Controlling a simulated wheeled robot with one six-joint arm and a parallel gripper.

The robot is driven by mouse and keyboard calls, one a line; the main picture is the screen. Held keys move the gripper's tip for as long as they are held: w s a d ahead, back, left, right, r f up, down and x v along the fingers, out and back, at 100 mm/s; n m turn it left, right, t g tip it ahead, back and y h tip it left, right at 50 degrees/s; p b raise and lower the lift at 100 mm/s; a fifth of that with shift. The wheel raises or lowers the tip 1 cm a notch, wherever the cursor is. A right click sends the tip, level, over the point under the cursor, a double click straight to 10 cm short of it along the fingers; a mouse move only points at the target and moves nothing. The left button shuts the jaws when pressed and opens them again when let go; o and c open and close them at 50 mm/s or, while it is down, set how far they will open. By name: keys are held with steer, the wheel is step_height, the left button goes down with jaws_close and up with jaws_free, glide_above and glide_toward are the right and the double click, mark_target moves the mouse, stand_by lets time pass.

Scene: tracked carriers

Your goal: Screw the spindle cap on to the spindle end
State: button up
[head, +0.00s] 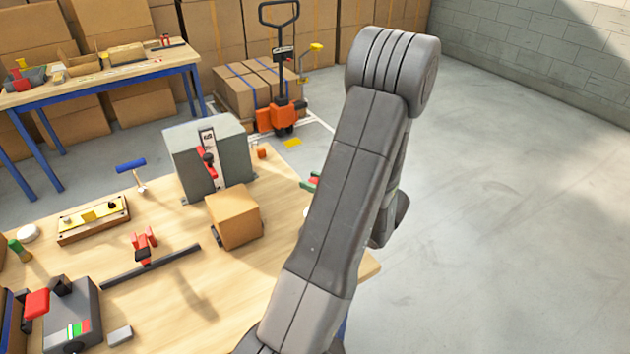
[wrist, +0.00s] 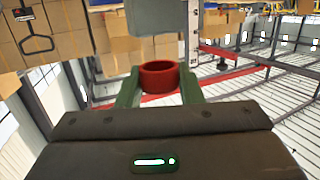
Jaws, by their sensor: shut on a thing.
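In the wrist view my gripper (wrist: 159,84) has its two green fingers on either side of a red, ring-shaped spindle cap (wrist: 159,78). The gripper is shut on the cap, whose round opening shows at the top. A grey block (wrist: 150,30) stands behind the cap in that view; a gap or contact between them cannot be told. In the head view my arm covers most of the gripper; only a small bit of green and red shows at the arm's left edge. I cannot make out the spindle end in either view.
On the wooden table (head: 180,310) stand a grey housing with a red lever (head: 222,150), a cardboard box (head: 235,217), a red clamp on a dark bar (head: 150,268) and a grey device (head: 80,320). A pallet truck (head: 278,115) stands behind. The floor at right is clear.

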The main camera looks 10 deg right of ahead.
steer(key=shift+f+b, duration=1.55)
steer(key=shift+f, duration=0.85)
steer(key=shift+f+b, duration=1)
steer(key=shift+f, duration=0.45)
steer(key=o, duration=1)
steer(key=b+v, duration=0.1)
steer(key=v, duration=1.2)
steer(key=shift+s+d, duration=0.15)
steer(key=shift+d, duration=0.3)
steer(key=p+x, duration=0.1)
steer(key=x, duration=1.2)
steer(key=shift+w+a+r, duration=0.1)
steer(key=shift+w+a, duration=0.1)
steer(key=shift+a, duration=0.25)
